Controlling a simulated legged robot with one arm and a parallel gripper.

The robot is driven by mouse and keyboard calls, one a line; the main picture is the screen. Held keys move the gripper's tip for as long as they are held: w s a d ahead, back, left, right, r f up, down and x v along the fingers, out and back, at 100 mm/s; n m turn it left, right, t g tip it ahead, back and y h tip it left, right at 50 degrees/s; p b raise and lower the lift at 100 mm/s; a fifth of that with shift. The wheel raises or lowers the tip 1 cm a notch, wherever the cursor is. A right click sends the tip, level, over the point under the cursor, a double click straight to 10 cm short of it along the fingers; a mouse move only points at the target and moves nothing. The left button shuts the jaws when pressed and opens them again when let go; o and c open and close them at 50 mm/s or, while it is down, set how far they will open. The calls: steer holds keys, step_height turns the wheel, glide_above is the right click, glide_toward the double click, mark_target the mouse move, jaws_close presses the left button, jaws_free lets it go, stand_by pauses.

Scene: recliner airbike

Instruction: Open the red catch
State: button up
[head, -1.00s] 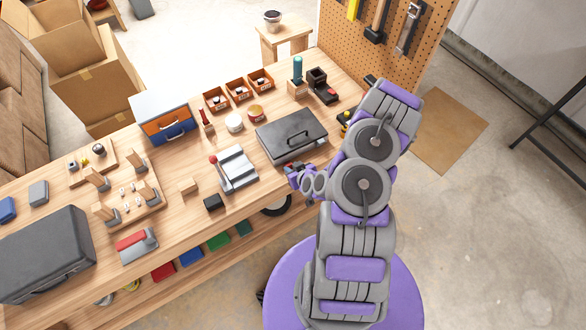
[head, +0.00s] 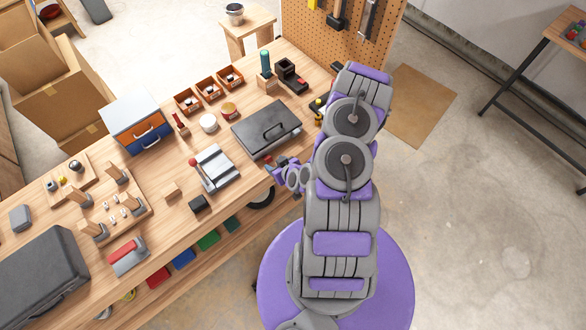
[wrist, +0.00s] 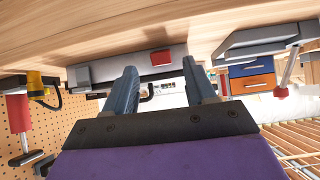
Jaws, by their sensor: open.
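The red catch (wrist: 161,57) is a small red block on the front face of a dark grey case in the wrist view, where the scene appears upside down. The case (head: 266,123) lies flat near the bench's front edge in the head view, its black handle on top. My gripper (wrist: 159,65) is open and empty, with one blue-grey finger on each side of the catch in the picture. Whether the fingers touch it cannot be told.
A clamp (head: 215,168) with a red knob stands left of the case. A green-topped cylinder (head: 265,64) and a black holder (head: 290,76) stand behind it. A pegboard (head: 340,30) with tools rises at the back. Open floor (head: 470,200) lies right of my body.

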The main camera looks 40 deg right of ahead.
steer(key=p+v, duration=1.3)
steer(key=shift+s+r, duration=0.25)
steer(key=shift+d+f, duration=0.1)
steer(key=shift+d, duration=0.05)
